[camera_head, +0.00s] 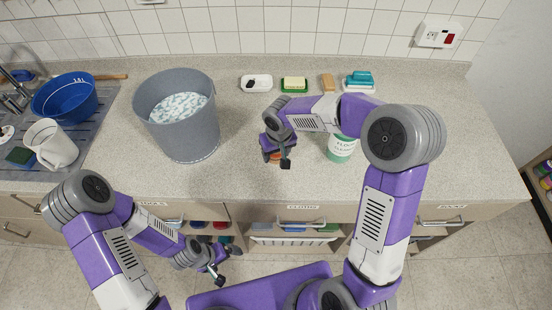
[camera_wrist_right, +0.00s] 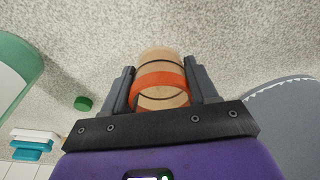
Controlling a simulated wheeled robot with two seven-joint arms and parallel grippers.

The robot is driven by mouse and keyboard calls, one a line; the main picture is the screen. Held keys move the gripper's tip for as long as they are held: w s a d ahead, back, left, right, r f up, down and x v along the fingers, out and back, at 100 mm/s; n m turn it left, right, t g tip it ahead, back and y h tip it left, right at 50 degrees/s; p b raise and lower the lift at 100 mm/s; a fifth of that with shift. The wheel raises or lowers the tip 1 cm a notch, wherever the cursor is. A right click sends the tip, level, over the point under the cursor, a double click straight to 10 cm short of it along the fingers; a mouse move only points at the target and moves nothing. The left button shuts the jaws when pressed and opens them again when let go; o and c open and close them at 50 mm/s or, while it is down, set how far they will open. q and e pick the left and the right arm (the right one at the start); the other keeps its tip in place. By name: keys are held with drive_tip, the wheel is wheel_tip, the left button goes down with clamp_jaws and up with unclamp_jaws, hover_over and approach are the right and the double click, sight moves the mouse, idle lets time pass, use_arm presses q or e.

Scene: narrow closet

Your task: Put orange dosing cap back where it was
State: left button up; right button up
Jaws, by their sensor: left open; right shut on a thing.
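A short cylinder with an orange band and tan parts (camera_wrist_right: 160,82), which looks like the orange dosing cap, is between the fingers of my right gripper (camera_wrist_right: 162,88). A little orange also shows under that gripper (camera_head: 278,156) in the head view, over the counter between bucket and bottle. My right gripper is shut on it; I cannot tell whether it touches the counter. The white and green floor cleaner bottle (camera_head: 341,150) stands just right of the gripper, its top hidden by my arm. My left gripper (camera_head: 228,267) is open and empty, low in front of the drawers.
A grey bucket (camera_head: 184,142) with foamy water stands left of my right gripper. A small green cap-like piece (camera_wrist_right: 83,103) lies on the counter. The counter's right end is clear.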

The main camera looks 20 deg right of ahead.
sight(276, 159)
wheel_tip(276, 159, down, 4)
drive_tip(key=shift+r, duration=0.25)
drive_tip(key=shift+b, duration=0.3)
drive_tip(key=shift+f, duration=0.2)
drive_tip(key=o, duration=1.4)
drive_tip(key=shift+c, duration=0.2)
drive_tip(key=shift+r, duration=0.15)
